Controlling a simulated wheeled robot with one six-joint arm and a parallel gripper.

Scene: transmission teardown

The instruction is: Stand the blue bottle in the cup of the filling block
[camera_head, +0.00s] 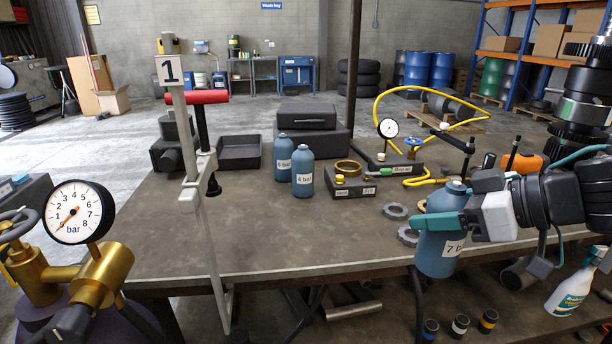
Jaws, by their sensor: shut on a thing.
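My gripper (446,220), with teal fingers, is shut on a blue bottle (436,250) labelled "7 bar". It holds the bottle about upright at the right, where it overlaps the front edge of the table in the picture. The filling block (352,188) is a dark block on the table, left of and beyond the held bottle. The cup (348,168) is a brass ring on top of the block and looks empty. Two more blue bottles, labelled "6 bar" (283,160) and "4 bar" (302,175), stand on the table just left of the block.
Two grey rings (395,211) lie between the block and the held bottle. A gauge (388,128) with a yellow hose (420,92) stands behind the block. A clamp post (190,130) rises at the left. The table's front middle (270,240) is clear.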

